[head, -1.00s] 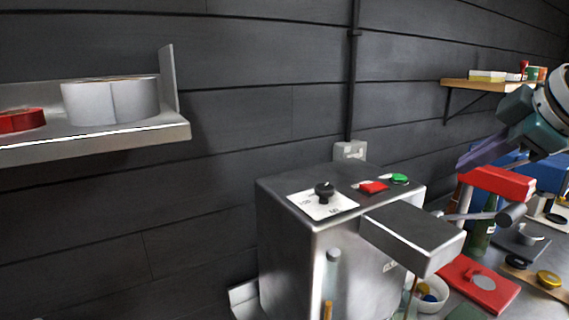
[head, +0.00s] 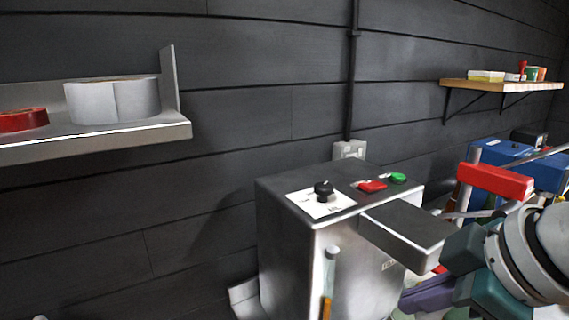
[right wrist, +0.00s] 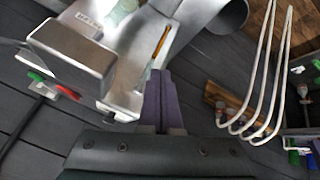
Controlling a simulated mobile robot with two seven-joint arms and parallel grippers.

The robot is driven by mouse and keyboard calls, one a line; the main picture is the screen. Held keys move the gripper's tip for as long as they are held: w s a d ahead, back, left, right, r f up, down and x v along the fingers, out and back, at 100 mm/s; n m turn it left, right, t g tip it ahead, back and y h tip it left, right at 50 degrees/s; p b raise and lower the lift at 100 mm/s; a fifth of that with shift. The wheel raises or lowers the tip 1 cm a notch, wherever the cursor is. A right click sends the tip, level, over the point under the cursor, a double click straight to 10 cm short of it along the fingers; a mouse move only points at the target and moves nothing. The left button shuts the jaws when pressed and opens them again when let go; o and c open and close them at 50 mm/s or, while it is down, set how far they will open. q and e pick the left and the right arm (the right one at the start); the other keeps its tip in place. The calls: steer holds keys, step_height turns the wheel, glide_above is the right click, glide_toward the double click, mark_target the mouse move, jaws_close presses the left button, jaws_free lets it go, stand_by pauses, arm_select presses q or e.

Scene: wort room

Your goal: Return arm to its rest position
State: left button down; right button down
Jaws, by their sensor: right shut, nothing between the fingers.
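My right arm comes in from the right edge in the head view. Its gripper (head: 428,296) has purple fingers and sits low, in front of the right side of a steel machine (head: 283,240). In the right wrist view the purple fingers (right wrist: 158,98) are together with nothing between them. The machine also shows at upper left there (right wrist: 75,45). My left gripper is not in view.
The machine carries a black knob (head: 323,190), a red button (head: 372,186) and a green button (head: 398,178). A red-topped lever press (head: 495,181) and blue box (head: 500,152) stand right. A metal shelf (head: 150,134) holds tape rolls. A wire rack (right wrist: 262,75) is nearby.

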steer(key=s+d+f+m+g+h, duration=0.1)
steer(key=s+d+m+h, duration=0.2)
steer(key=s+d, duration=0.55)
steer(key=s+d+f+m+g+h, duration=0.1)
steer(key=s+d+f+m+h, duration=0.3)
steer(key=s, duration=0.8)
steer(key=a+r+m+y, duration=0.15)
steer(key=a+y, duration=0.25)
steer(key=a, duration=0.5)
step_height(320, 180, up, 21)
steer(key=p, duration=2.1)
steer(key=shift+s+m+g, duration=0.3)
steer(key=shift+s+m, duration=0.05)
steer(key=shift+s, duration=0.05)
